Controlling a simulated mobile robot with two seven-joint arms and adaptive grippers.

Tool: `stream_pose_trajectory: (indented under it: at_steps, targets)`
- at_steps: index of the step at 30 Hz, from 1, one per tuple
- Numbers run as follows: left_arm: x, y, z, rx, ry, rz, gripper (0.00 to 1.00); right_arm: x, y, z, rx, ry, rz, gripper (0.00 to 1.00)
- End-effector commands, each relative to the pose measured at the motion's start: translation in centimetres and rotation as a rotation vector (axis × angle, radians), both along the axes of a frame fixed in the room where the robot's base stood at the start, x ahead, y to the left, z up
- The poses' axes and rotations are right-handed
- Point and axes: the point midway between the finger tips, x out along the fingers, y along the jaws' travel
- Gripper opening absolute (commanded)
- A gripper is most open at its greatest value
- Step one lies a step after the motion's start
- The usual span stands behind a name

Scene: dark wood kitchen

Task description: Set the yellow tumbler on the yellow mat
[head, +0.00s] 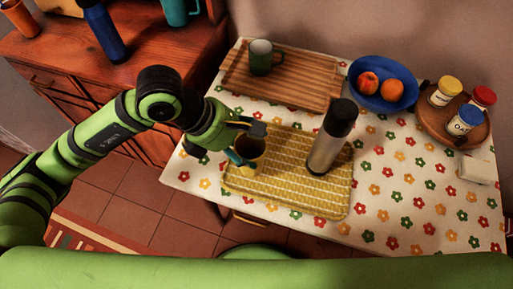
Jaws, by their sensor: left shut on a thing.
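The yellow tumbler (251,150) is upright at the far left part of the yellow mat (285,191). My left gripper (244,149) is shut on the tumbler, coming in from the left. The gripper hides part of the tumbler's left side. I cannot tell whether the tumbler's base touches the mat. My right gripper is not in view.
A black-and-steel flask (327,146) stands on the mat's right part. Behind are a ribbed wooden tray (291,88) with a green mug (262,57), a blue fruit bowl (382,99) and a round board (469,133) with jars. The mat's front left is bare.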

Motion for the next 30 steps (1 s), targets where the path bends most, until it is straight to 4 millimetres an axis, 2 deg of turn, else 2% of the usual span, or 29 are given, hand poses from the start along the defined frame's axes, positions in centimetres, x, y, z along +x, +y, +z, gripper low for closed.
stream_pose_trajectory:
  at_steps: [3, 8, 11, 18, 25, 26, 27, 28, 30]
  targets:
    - [2.0, -1.2, -1.6, -0.001, 0.002, -0.001, 0.32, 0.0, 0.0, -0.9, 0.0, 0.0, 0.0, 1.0]
    - [3.4, -1.9, -2.4, -0.001, 0.0, -0.002, 0.32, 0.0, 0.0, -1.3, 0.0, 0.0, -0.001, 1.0]
    - [3.6, -2.0, -2.9, 0.0, 0.0, -0.002, 0.32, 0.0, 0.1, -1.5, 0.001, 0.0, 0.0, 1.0]
    - [3.6, -2.0, -6.4, 0.0, 0.002, -0.001, 0.32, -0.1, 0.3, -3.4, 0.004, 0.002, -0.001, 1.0]
    - [3.6, -2.0, -6.5, 0.001, 0.0, -0.001, 0.32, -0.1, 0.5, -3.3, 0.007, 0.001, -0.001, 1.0]
    - [3.6, -2.0, -6.6, 0.001, 0.0, -0.001, 0.7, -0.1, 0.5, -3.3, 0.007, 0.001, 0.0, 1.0]
    - [3.6, -2.0, -6.6, 0.001, 0.0, -0.001, 0.86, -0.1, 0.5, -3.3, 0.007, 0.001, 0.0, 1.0]
    - [3.6, -2.0, -6.6, 0.001, 0.0, -0.001, 0.91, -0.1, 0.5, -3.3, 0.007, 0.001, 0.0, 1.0]
    - [3.6, -2.0, -6.5, 0.001, 0.0, -0.001, 0.91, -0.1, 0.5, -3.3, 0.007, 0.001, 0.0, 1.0]
